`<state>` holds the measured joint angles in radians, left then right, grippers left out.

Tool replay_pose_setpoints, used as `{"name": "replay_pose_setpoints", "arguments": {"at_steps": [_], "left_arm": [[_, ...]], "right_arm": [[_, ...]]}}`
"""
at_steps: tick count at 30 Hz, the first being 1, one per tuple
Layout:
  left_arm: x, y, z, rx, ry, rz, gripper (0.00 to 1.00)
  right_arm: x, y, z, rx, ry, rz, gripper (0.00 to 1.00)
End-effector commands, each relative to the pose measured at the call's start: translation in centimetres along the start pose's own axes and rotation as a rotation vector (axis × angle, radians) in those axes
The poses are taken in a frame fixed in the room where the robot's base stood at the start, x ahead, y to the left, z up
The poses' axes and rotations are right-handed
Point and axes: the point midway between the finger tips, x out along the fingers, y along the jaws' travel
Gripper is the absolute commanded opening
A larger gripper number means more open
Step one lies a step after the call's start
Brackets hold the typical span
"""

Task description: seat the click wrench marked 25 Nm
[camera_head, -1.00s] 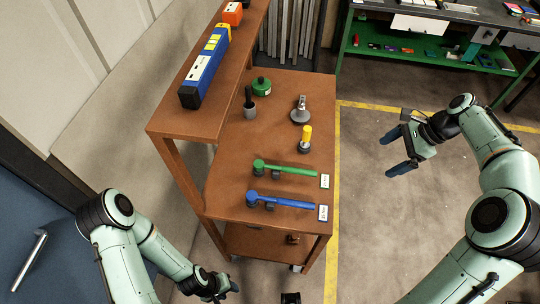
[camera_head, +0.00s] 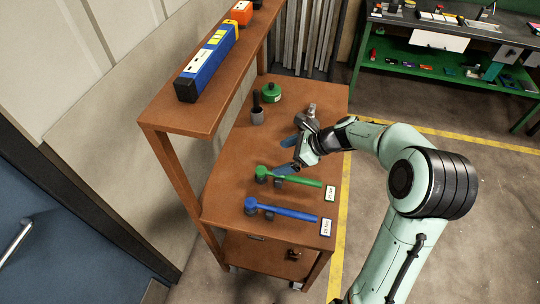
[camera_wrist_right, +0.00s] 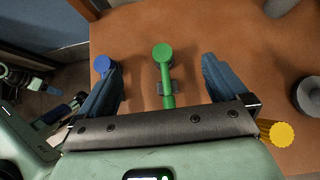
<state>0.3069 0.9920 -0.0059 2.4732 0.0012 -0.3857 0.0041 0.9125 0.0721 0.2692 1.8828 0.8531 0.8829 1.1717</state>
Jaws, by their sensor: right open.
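A green wrench (camera_head: 292,178) and a blue wrench (camera_head: 285,210) lie side by side on the brown cart top, heads to the left. Each has a small dark block by its shaft and a tag at its right end; the print is too small to read surely. My right gripper (camera_head: 284,155) is open and empty, over the cart near the green wrench. In the right wrist view its fingers (camera_wrist_right: 158,64) stand either side of the green wrench (camera_wrist_right: 163,65), apart from it; the blue wrench head (camera_wrist_right: 105,65) shows outside the left finger. My left gripper is out of the head view.
A yellow-topped tool (camera_wrist_right: 282,134) stands close outside the right finger. A grey-based tool (camera_head: 306,119), a dark-handled tool (camera_head: 257,112) and a green round object (camera_head: 271,92) stand farther back. The raised shelf (camera_head: 200,115) with a blue device (camera_head: 208,65) borders the left.

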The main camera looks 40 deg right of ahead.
Motion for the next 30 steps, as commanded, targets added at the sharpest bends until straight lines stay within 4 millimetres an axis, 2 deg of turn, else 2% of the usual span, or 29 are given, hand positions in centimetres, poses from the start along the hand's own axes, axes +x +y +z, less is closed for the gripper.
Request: {"name": "replay_pose_setpoints", "arguments": {"at_steps": [12,18,24,29,30], "left_arm": [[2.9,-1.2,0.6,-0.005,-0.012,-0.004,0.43],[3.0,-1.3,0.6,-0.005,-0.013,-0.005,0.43],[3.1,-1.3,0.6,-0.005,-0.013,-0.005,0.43],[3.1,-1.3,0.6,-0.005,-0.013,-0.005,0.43],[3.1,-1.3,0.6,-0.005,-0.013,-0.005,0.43]], "right_arm": [[5.1,0.1,-0.3,-0.001,-0.001,0.004,1.0],[7.0,0.1,0.0,-0.001,-0.001,0.004,1.0],[7.8,0.0,0.0,-0.001,0.0,0.002,1.0],[7.7,0.0,0.0,-0.001,0.0,0.001,0.48],[7.7,0.0,0.0,-0.001,0.0,0.001,0.35]]}}
